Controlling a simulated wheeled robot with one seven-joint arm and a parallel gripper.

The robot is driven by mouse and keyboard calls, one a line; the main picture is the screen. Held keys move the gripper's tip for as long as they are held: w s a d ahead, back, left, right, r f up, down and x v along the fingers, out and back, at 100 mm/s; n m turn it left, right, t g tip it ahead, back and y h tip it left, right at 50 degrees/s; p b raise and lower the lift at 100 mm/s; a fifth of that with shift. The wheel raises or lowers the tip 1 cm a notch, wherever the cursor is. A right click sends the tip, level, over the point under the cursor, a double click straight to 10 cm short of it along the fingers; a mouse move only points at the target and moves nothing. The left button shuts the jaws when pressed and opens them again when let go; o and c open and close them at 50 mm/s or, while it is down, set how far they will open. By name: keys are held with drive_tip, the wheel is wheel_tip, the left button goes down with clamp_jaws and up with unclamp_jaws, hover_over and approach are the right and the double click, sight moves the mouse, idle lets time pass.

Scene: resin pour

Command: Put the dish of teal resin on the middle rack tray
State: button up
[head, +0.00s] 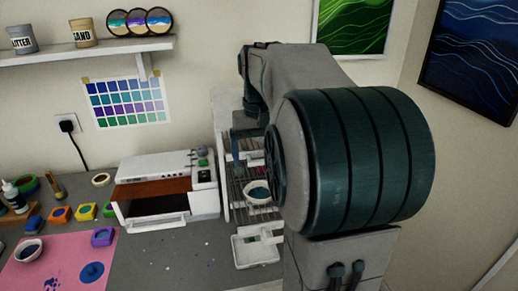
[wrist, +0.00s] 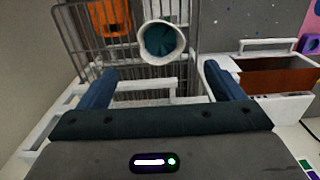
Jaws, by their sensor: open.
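A white dish of dark teal resin (wrist: 160,40) is on the wire rack (wrist: 80,40) in the wrist view, with its open top showing. It also shows in the head view (head: 258,189), at the rack partly behind my arm. Which tray level bears it is hard to tell. My gripper (wrist: 160,70) is open, with its two blue fingers apart. The dish appears beyond and between the fingertips, with no finger seen touching it. In the head view my arm hides much of the rack and the gripper.
An orange item (wrist: 109,16) is on the rack beside the dish. A white oven (head: 165,190) with a brown front stands left of the rack. A white tray (head: 245,254) lies in front. A pink mat (head: 50,275) holds another white dish (head: 29,249). Grey bench lies between.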

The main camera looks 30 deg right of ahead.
drive_tip(key=s+a+f+n+t, duration=0.3)
drive_tip(key=s+a+f, duration=0.7)
drive_tip(key=s+a, duration=0.3)
drive_tip(key=shift+s, duration=0.9)
